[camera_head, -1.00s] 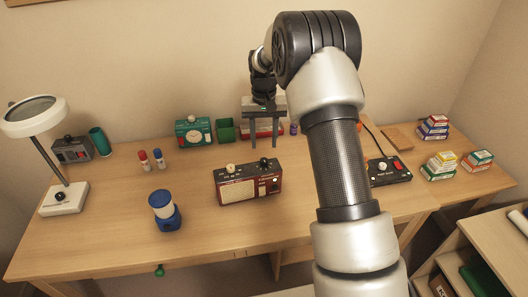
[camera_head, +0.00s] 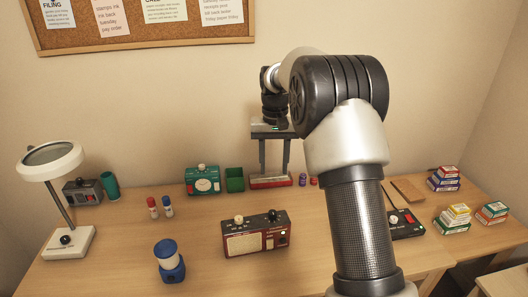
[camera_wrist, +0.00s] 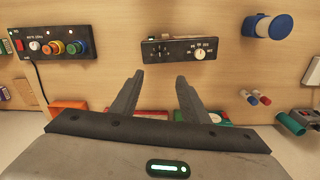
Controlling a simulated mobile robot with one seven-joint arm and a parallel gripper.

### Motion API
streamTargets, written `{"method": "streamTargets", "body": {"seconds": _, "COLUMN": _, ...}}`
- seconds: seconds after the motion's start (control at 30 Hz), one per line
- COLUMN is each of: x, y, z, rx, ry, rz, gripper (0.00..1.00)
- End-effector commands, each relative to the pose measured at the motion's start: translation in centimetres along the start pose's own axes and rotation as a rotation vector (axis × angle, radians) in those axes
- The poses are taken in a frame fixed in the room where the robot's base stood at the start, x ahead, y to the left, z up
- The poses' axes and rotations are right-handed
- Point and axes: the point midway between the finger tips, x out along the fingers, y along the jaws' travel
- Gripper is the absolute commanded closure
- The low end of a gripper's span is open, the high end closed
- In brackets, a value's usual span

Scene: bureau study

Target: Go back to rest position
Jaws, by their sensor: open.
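My gripper (camera_head: 274,172) is open and empty. In the head view its two fingers point down above the back of the desk, in front of a red device (camera_head: 270,181). In the wrist view my gripper (camera_wrist: 155,92) shows both fingers spread apart, with only desk surface between their tips. The dark red radio (camera_head: 256,234) stands on the desk nearer the front, apart from the fingers. It also shows in the wrist view (camera_wrist: 180,49) just beyond the fingertips.
A corkboard (camera_head: 75,38) hangs on the wall.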

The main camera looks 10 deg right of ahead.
Motion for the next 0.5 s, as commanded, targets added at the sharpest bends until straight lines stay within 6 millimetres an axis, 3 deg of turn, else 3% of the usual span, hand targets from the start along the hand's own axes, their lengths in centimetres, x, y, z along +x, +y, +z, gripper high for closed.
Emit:
{"method": "streamTargets", "body": {"seconds": 0.17, "x": -6.3, "y": 0.4, "z": 3.3, "rx": -0.016, "ry": 0.068, "rz": -0.008, "gripper": 0.59}}
{"method": "streamTargets", "body": {"seconds": 0.3, "x": -12.1, "y": 1.2, "z": 8.8, "rx": -0.037, "ry": 0.147, "rz": -0.017, "gripper": 0.59}}
{"method": "streamTargets", "body": {"seconds": 0.5, "x": -17.4, "y": 2.4, "z": 17.8, "rx": -0.069, "ry": 0.266, "rz": -0.026, "gripper": 0.59}}
